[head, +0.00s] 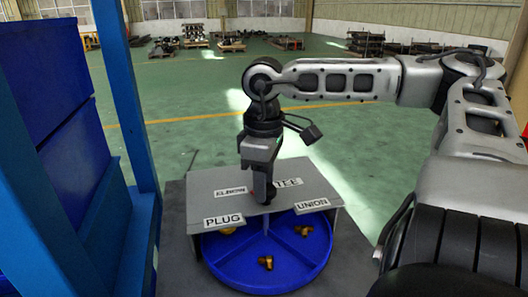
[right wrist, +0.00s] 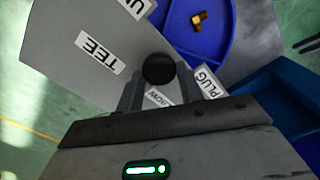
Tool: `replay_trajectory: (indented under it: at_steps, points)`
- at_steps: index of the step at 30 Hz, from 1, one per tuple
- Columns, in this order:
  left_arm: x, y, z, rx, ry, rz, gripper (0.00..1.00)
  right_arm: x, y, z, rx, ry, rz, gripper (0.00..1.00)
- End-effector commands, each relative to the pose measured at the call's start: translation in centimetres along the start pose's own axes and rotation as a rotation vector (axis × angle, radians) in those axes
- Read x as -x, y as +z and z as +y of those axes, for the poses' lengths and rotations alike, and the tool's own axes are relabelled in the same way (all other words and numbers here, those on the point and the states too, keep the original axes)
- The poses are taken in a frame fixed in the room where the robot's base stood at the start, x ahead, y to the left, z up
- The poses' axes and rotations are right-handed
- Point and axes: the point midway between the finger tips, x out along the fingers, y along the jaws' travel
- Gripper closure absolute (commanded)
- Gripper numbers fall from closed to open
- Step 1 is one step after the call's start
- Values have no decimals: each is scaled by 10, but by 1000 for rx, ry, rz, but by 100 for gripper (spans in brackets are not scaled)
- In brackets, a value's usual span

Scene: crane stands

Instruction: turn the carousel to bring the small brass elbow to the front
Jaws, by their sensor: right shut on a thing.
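The carousel is a blue round tray (head: 235,277) with raised dividers, partly under a grey cover (head: 205,180). A brass fitting (head: 266,262) with a bent shape, looking like an elbow, lies in the front compartment; it also shows in the right wrist view (right wrist: 199,18). Two more brass pieces show partly, one at left (head: 228,231) and one at right (head: 303,230), both near the cover's edge. My right gripper (head: 265,190) points down above the cover, shut on a dark round knob (right wrist: 158,68). The compartments under the cover are hidden. My left gripper is out of view.
Labels PLUG (head: 223,220), UNION (head: 311,205), TEE (head: 288,183) and ELBOW (head: 231,192) are on the cover. A blue rack post (head: 133,100) and blue bins (head: 45,110) stand close at left. Open green floor (head: 200,125) lies beyond.

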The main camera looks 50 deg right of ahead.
Motion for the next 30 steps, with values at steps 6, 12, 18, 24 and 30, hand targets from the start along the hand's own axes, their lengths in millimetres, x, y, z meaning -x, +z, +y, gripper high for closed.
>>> replay_trajectory:
  at_steps: [6, 12, 18, 24, 30]
  points:
    - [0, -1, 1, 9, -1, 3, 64, 2, -2, 1, 0, 5, 8, 100]
    - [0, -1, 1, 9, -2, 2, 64, 2, -1, 1, 0, 5, 6, 41]
    - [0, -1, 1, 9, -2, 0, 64, 1, -1, 0, 0, 2, 3, 41]
    - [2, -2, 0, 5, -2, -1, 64, 12, -1, 0, 0, 2, 4, 41]
    - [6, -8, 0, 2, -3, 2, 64, 54, -1, 1, -1, 3, 5, 41]
